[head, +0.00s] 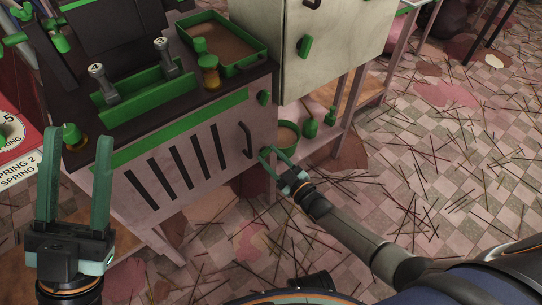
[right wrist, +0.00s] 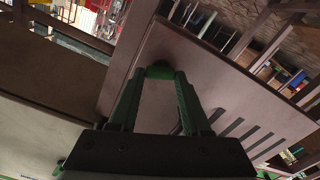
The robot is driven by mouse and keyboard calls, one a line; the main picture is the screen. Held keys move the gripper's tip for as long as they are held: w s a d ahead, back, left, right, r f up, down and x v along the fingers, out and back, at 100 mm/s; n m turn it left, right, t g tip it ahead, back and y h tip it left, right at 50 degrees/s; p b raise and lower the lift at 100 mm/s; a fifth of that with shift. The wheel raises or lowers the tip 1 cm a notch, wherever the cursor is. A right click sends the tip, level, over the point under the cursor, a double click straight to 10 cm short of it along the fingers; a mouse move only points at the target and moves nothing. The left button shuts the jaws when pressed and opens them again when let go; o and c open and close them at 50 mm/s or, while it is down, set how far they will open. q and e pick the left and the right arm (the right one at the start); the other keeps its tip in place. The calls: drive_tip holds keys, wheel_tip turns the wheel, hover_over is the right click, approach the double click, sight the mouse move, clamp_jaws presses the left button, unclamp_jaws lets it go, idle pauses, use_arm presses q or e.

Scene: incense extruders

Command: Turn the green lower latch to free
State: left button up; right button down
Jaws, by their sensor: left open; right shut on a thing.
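The grey slotted front panel (head: 190,165) of the machine has a black handle (head: 246,140) near its right side. A small green upper latch (head: 264,97) sits at its upper right edge. My right gripper (head: 271,154) is at the panel's lower right corner. In the right wrist view its fingers close in on the green lower latch (right wrist: 160,70) at the panel's edge, and it is shut on it. The fingers hide most of this latch, so its angle is hard to tell. My left gripper (head: 77,140) is open, empty and upright in front of the machine's left side.
A green tray (head: 245,62) and a green holder with two numbered levers (head: 134,90) stand on the machine's top. A pale cabinet (head: 345,35) stands behind, with a green bowl (head: 286,137) on a shelf below. Thin sticks litter the tiled floor (head: 440,150).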

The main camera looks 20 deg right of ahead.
drive_tip(key=n, duration=0.3)
drive_tip(key=shift+a+n, duration=0.1)
drive_tip(key=shift+n, duration=0.2)
use_arm(q)
drive_tip(key=shift+f, duration=0.2)
use_arm(e)
drive_tip(key=n, duration=0.4)
drive_tip(key=shift+f, duration=0.15)
use_arm(q)
drive_tip(key=shift+b, duration=0.3)
use_arm(e)
drive_tip(key=shift+n, duration=0.4)
drive_tip(key=shift+c, duration=1.8)
unclamp_jaws()
use_arm(q)
drive_tip(key=r+p, duration=0.3)
drive_tip(key=r, duration=0.1)
drive_tip(key=shift+a+m+p, duration=0.25)
drive_tip(key=shift+m+p, duration=0.05)
drive_tip(key=shift+p, duration=0.1)
use_arm(e)
drive_tip(key=v, duration=1.2)
drive_tip(key=shift+s, duration=0.3)
